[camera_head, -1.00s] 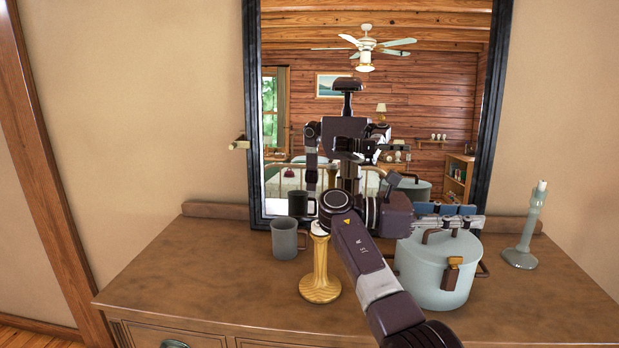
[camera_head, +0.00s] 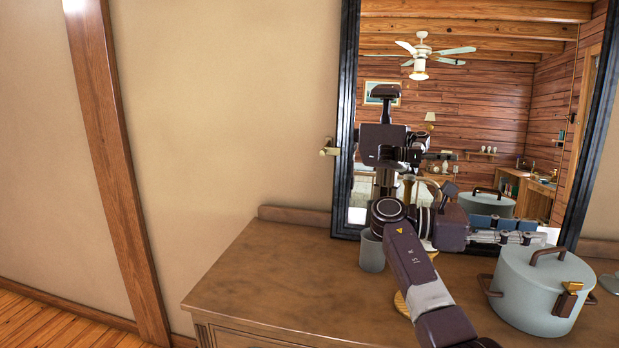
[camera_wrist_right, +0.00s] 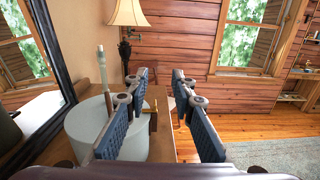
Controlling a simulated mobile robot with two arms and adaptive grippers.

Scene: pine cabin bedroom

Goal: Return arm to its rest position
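My right arm (camera_head: 415,265) comes in from the bottom and reaches over the dresser, with its wrist bent to the right. My right gripper (camera_head: 535,236) points right, above and behind the grey lidded pot (camera_head: 532,300). In the right wrist view its two blue-padded fingers stand wide apart, with nothing held between them (camera_wrist_right: 166,100). The pot also shows there (camera_wrist_right: 85,135), beyond and beside the left finger. My left gripper is in neither current view.
The wooden dresser (camera_head: 270,275) stands against the wall, its left top bare. A grey mug (camera_head: 371,252) and a yellow wooden candlestick (camera_head: 402,302) are partly hidden behind my arm. The black-framed mirror (camera_head: 345,130) is behind. A lamp (camera_wrist_right: 128,14) stands beyond the gripper.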

